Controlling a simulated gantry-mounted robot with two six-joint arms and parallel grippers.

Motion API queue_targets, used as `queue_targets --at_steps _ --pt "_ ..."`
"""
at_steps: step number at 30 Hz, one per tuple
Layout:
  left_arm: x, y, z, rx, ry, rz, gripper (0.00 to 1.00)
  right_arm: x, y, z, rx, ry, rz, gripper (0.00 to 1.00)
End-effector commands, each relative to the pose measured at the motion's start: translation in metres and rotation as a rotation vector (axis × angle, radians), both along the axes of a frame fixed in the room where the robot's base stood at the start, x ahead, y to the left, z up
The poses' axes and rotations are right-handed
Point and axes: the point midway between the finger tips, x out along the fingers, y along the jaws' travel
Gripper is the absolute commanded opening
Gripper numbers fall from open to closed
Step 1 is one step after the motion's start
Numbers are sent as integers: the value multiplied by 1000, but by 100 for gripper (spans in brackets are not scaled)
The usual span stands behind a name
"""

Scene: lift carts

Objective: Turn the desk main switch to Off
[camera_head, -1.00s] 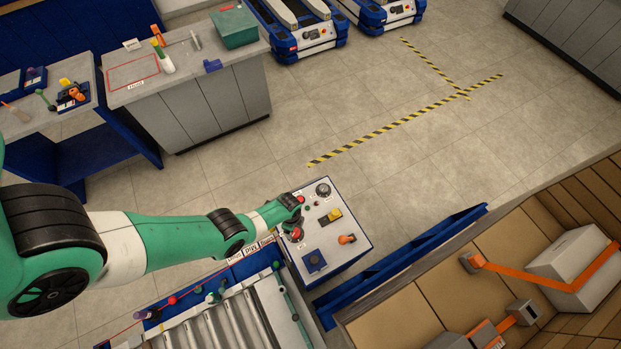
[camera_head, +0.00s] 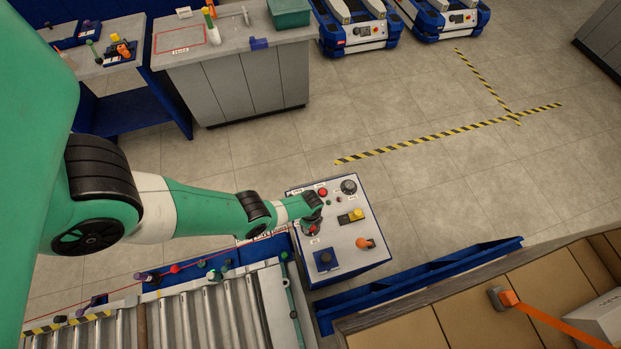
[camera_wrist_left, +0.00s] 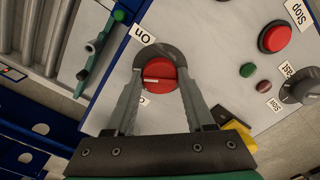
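The desk main switch is a red rotary knob (camera_wrist_left: 160,78) on a dark round base, in the middle of the left wrist view. A label reading "On" (camera_wrist_left: 143,34) sits beside its base; a second label is mostly hidden by a finger. My left gripper (camera_wrist_left: 160,88) has one finger on each side of the knob, at or very near its sides. Whether the fingers press on it cannot be told. In the head view my left gripper (camera_head: 313,219) reaches down over the control desk (camera_head: 345,262) and hides most of the switch. My right gripper is not in view.
The desk also carries a red Stop button (camera_wrist_left: 275,37), a green button (camera_wrist_left: 249,70), a grey dial (camera_wrist_left: 298,87), a yellow switch (camera_head: 356,214) and an orange-handled control (camera_head: 365,243). A roller conveyor (camera_head: 185,320) stands at the left; a blue trough (camera_head: 420,282) is at the right.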

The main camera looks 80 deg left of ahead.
Motion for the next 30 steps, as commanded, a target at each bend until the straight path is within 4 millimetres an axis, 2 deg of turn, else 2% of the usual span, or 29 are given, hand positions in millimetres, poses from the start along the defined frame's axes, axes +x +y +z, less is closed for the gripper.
queue_targets --at_steps 1,7,19,30 --pt "0 0 0 0 0 0 37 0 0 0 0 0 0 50" --pt "0 0 0 0 0 0 1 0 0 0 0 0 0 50" --pt "0 0 -1 1 1 59 0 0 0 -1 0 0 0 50" --pt "0 0 -1 1 -1 325 0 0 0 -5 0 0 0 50"
